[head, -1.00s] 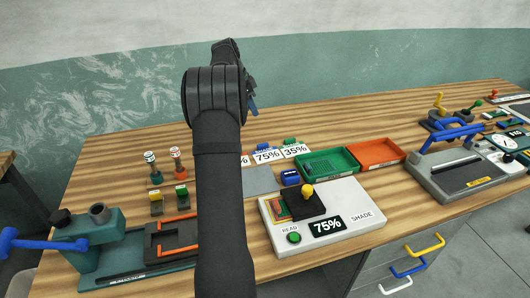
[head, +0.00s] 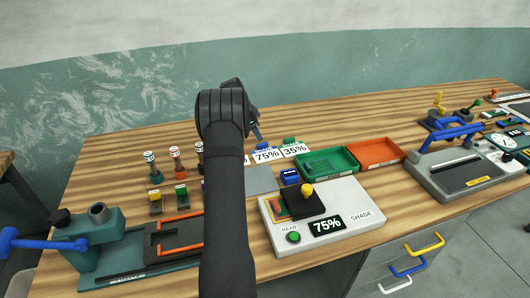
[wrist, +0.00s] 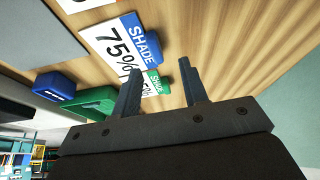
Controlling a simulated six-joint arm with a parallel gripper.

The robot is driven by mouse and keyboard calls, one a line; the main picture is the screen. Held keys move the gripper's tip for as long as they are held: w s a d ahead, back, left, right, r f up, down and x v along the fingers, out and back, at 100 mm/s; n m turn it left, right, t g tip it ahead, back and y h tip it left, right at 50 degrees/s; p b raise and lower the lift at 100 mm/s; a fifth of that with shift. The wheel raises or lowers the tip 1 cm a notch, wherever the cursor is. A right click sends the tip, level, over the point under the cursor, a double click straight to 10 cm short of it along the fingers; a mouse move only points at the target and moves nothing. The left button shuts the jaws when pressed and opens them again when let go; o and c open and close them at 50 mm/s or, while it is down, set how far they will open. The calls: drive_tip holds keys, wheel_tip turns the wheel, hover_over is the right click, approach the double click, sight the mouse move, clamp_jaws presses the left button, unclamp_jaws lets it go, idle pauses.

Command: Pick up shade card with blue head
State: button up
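The shade card with a blue head (head: 268,155) is marked 75% and lies near the back of the bench in the head view. In the wrist view its blue head (wrist: 138,40) and white 75% face show left of and beyond the fingers. My gripper (wrist: 160,66) is open with nothing held. In the head view my gripper (head: 256,130) hangs just above the blue head, though the gap is hard to judge. The card with a green head (head: 295,150), marked 35%, lies beside it; in the wrist view my left finger partly hides it.
A green tray (head: 329,173) and an orange tray (head: 374,153) stand right of the cards. The white shade reader (head: 350,201) is in front. Several stamps stand to the left, partly hidden by my arm. The wood behind the cards is clear.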

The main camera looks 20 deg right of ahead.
sight(261, 144)
drive_tip(key=x, duration=0.5)
drive_tip(key=shift+s+f, duration=0.15)
drive_tip(key=shift+s, duration=0.15)
clamp_jaws()
